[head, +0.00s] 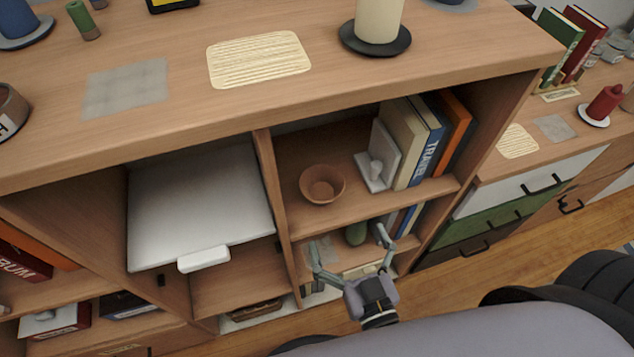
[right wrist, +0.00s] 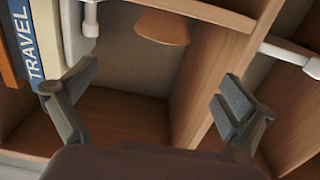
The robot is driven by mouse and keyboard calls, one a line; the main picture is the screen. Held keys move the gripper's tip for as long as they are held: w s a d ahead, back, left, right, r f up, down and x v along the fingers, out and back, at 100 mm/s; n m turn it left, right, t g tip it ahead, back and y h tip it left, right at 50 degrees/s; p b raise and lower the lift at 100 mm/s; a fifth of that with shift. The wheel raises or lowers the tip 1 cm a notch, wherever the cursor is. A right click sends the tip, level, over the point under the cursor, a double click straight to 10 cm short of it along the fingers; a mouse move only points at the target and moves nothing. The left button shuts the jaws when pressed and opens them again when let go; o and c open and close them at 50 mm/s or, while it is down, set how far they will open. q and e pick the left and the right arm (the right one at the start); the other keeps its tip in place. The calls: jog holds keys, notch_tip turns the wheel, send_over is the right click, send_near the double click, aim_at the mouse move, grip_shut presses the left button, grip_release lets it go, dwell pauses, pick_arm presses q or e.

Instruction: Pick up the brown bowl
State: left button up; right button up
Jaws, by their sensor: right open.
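The brown bowl (head: 322,184) stands upright and looks empty on a middle shelf of the wooden shelf unit, left of the bookend and books. In the right wrist view the bowl (right wrist: 163,27) shows at the top, partly cut by the frame edge and beyond the fingertips. My right gripper (head: 348,240) is open and empty, in front of the shelves and below the bowl in the head view. Its two fingers (right wrist: 155,92) are spread wide in the right wrist view and do not touch the bowl. My left gripper is out of view.
A white bookend (head: 379,165) and upright books (head: 428,150) stand right of the bowl. A wooden divider (head: 272,185) is to its left, with a white panel (head: 200,205) beyond. The unit's top (head: 190,50) overhangs the shelf. Shelf space around the bowl is free.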

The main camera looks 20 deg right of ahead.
jog(key=p, duration=0.1)
send_near(316, 167)
jog(key=shift+r, duration=0.5)
jog(key=shift+w, duration=0.25)
jog(key=shift+w+a+f, duration=0.1)
jog(key=shift+w+f, duration=0.1)
jog(key=shift+w, duration=0.7)
jog(key=shift+w+f, duration=0.2)
jog(key=shift+w, duration=0.65)
jog(key=shift+w+f, duration=0.2)
jog(key=shift+w, duration=0.7)
jog(key=c, duration=1.3)
jog(key=shift+c, duration=0.2)
